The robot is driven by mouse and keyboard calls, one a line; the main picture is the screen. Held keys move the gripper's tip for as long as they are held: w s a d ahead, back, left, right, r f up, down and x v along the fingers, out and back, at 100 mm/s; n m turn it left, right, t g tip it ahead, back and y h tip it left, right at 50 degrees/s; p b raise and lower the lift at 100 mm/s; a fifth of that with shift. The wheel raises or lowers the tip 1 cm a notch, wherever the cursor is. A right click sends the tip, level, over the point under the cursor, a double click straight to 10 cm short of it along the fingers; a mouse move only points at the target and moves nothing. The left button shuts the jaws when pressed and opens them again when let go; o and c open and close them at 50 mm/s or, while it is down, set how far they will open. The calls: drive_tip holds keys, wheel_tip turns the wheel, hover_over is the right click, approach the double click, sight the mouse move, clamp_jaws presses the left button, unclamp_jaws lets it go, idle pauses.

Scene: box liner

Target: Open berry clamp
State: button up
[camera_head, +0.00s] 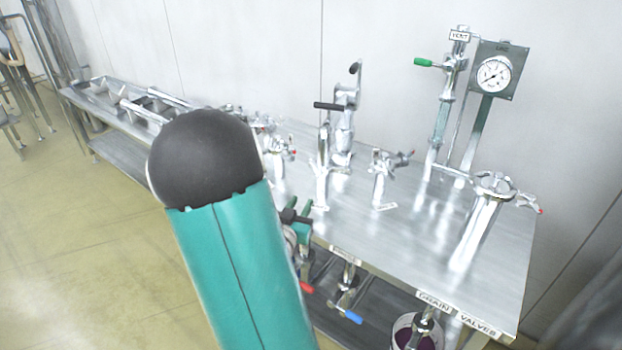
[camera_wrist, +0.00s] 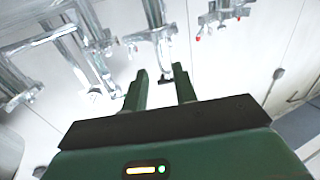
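Several steel fittings with red-tipped clamps stand on the steel table; I cannot read which one is labelled berry. One short fitting with a clamp (camera_head: 380,172) stands mid-table. A larger steel cylinder (camera_head: 484,215) at the right has a clamp with a red tip (camera_head: 530,202) at its top. Another clamp fitting (camera_head: 280,155) is partly behind my arm. My gripper (camera_wrist: 161,75) shows two green fingers apart, with nothing seen held between them. Steel fittings show beyond the fingertips, and red tips (camera_wrist: 209,33) show at the upper right. In the head view my arm hides much of the gripper.
The steel table (camera_head: 400,245) stands against a pale wall. A green-handled valve column (camera_head: 440,120) and a pressure gauge (camera_head: 493,75) rise at the back. A black-handled tap (camera_head: 323,165) stands mid-table. Red and blue valve handles (camera_head: 346,315) and a bucket (camera_head: 405,335) are below the front edge.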

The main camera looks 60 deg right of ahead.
sight(317, 176)
drive_tip(key=d, duration=0.4)
drive_tip(key=w+d, duration=0.1)
drive_tip(key=d, duration=0.8)
drive_tip(key=shift+w+d, duration=0.1)
drive_tip(key=shift+w, duration=0.25)
clamp_jaws()
